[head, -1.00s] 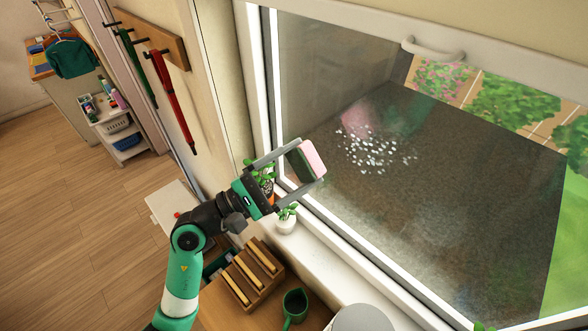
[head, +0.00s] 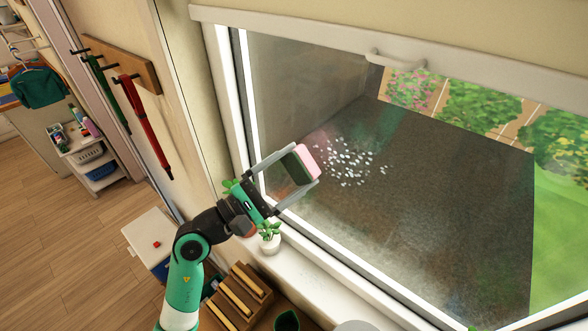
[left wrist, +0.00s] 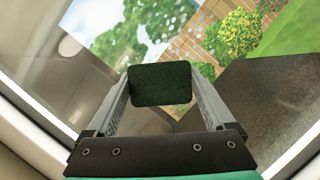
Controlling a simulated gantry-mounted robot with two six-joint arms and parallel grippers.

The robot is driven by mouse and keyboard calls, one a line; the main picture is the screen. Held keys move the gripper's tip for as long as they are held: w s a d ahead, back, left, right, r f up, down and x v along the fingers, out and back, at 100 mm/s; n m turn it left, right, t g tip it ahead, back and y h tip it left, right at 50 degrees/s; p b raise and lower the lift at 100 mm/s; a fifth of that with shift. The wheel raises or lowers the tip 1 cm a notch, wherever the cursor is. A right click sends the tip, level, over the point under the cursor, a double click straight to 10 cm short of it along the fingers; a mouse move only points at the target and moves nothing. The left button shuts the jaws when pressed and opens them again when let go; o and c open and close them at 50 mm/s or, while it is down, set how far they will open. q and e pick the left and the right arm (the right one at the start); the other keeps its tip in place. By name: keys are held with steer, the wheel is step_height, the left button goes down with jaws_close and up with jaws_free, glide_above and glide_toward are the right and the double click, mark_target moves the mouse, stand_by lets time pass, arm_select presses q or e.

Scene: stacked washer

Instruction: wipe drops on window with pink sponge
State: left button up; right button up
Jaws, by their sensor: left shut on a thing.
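My left gripper (head: 293,178) is shut on the pink sponge (head: 309,160), which has a dark green side. The pink side faces the window glass (head: 440,200). In the left wrist view the sponge's dark green face (left wrist: 160,84) sits between the two fingers. A cluster of white drops (head: 348,160) lies on the glass just right of the sponge. A pinkish reflection shows in the glass by the drops. I cannot tell whether the sponge touches the glass. My right gripper is not in view.
A small potted plant (head: 269,238) stands on the white windowsill (head: 300,275) below the gripper. A wooden rack (head: 237,296) and a green mug (head: 287,320) are at the bottom. A window handle (head: 400,61) sits on the upper frame.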

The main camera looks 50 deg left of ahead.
mark_target(308, 180)
arm_select(q)
steer(key=shift+w+a, duration=0.1)
steer(key=shift+w, duration=0.9)
steer(key=shift+d+r+p, duration=0.15)
steer(key=shift+d+p, duration=0.65)
steer(key=shift+d, duration=0.45)
steer(key=shift+w+d+p, duration=0.1)
steer(key=shift+d+p, duration=0.2)
steer(key=shift+d, duration=0.4)
